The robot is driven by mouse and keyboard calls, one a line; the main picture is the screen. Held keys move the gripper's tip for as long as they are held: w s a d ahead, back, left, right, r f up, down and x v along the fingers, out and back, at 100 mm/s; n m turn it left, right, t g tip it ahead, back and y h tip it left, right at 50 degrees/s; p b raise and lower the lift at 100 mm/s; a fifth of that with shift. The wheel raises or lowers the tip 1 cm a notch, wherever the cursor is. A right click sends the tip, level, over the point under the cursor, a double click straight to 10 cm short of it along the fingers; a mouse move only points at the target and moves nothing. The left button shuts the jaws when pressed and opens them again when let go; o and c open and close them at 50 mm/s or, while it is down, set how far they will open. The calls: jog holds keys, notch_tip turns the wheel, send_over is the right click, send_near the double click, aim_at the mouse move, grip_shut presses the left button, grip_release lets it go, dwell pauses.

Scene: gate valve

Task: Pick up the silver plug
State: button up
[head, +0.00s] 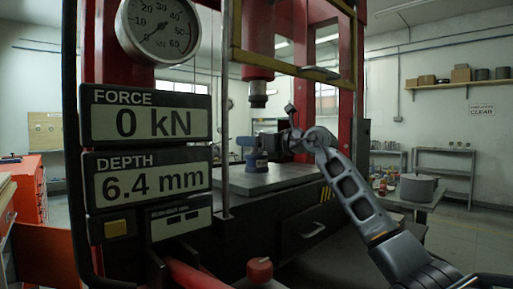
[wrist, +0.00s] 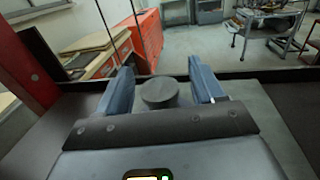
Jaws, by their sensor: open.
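The silver plug (wrist: 160,92) shows in the wrist view as a short grey cylinder with a flat round top. In the head view a small blue-grey cylinder, which looks like the plug (head: 257,161), stands upright on the press plate (head: 275,180). My gripper (wrist: 160,80) is open, with one blue finger on each side of the plug and a visible gap on both sides. In the head view my gripper (head: 258,141) reaches in from the right, its fingers at about the height of the plug's top. The plug's lower part is hidden in the wrist view.
The press ram (head: 258,92) hangs above the plate with a clear space below it. A yellow-framed guard (head: 290,66) and red press posts surround the work space. The force display (head: 150,116) reads 0 kN and the depth display (head: 150,180) reads 6.4 mm.

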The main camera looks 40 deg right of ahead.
jog(key=shift+w, duration=0.2)
jog(key=shift+c, duration=0.5)
grip_shut()
